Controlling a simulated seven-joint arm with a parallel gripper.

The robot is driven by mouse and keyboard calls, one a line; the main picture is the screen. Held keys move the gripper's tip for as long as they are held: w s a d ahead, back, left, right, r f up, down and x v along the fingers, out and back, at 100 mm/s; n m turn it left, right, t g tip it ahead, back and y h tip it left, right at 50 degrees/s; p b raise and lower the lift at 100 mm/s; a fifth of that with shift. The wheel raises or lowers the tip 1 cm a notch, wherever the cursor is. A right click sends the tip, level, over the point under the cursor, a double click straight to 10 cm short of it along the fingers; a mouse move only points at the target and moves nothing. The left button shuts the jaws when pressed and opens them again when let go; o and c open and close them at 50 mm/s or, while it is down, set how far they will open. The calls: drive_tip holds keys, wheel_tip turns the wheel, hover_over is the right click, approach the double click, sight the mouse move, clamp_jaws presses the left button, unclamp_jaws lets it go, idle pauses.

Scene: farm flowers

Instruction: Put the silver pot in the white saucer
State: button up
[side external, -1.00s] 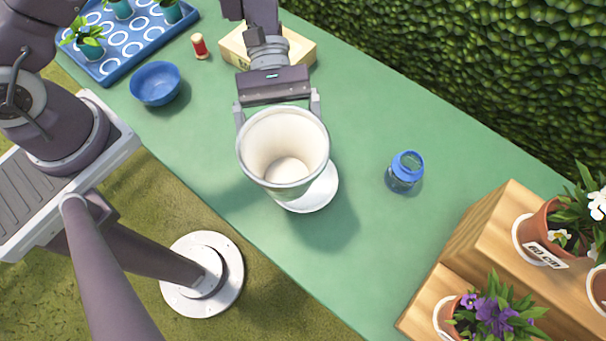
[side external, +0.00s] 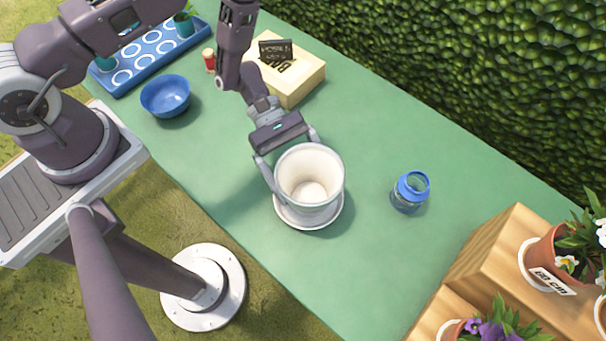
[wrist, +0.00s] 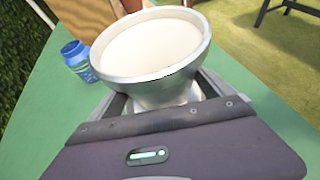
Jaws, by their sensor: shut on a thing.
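The silver pot (side external: 309,178), with a cream inside, stands upright over the white saucer (side external: 300,220) in the side view. Whether the pot's base touches the saucer is hidden by the pot itself. My gripper (side external: 292,160) is shut on the pot, with one finger on each side of it. In the wrist view the pot (wrist: 152,55) sits between my fingers, its wide rim facing up.
A glass jar with a blue lid ring (side external: 410,191) stands to the right, with clear green table (side external: 375,255) between. A blue bowl (side external: 166,96), a yellow box (side external: 288,78) and a blue tray (side external: 150,58) are at the back left. A wooden stand (side external: 500,250) with potted flowers is at the right.

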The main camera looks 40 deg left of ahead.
drive_tip(key=shift+f, duration=0.1)
drive_tip(key=o, duration=1.3)
drive_tip(key=shift+r, duration=0.2)
drive_tip(key=v, duration=1.2)
wheel_tip(320, 180, up, 18)
drive_tip(key=s+m+y, duration=0.3)
drive_tip(key=m+y, duration=0.1)
drive_tip(key=m, duration=0.4)
drive_tip(key=s+a+r+m+t+y, duration=0.2)
drive_tip(key=s+r+t, duration=0.1)
drive_tip(key=r, duration=0.1)
drive_tip(key=s+a+r+m+t+y, duration=0.2)
drive_tip(key=s+a+r+t+y, duration=0.1)
drive_tip(key=s+r, duration=0.1)
drive_tip(key=s+a+r+m+t+y, duration=0.2)
drive_tip(key=s+a+r+t+y, duration=0.1)
drive_tip(key=s, duration=0.1)
drive_tip(key=shift+a+r+m, duration=0.2)
drive_tip(key=shift+r+m, duration=0.2)
